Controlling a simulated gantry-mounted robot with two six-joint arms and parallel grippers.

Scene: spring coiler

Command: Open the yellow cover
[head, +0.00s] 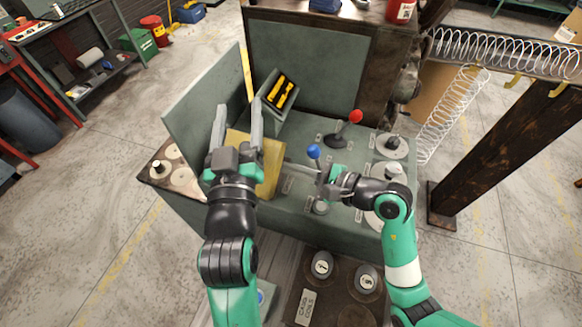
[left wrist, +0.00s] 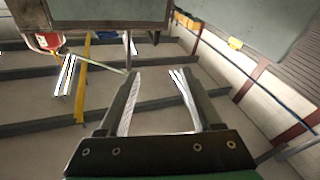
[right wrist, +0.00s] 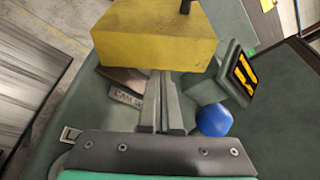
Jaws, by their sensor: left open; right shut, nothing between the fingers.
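The yellow cover (head: 271,166) is a box shape on the green machine top, partly hidden behind my left gripper in the head view. In the right wrist view the yellow cover (right wrist: 155,45) looks closed, with a dark knob on top. My left gripper (head: 238,112) is open and empty, its fingers raised in front of the cover's left part; the left wrist view shows its spread fingers (left wrist: 155,80). My right gripper (head: 290,164) is shut and empty, pointing left at the cover. Its tips (right wrist: 160,75) are at the cover's lower edge; I cannot tell whether they touch.
A blue-knobbed lever (head: 314,152) stands close to my right gripper; the blue knob (right wrist: 214,120) also shows in the right wrist view. A red-knobbed lever (head: 355,116) stands farther back. A box with a yellow-black display (head: 281,93) and an upright green panel (head: 205,100) stand behind the cover.

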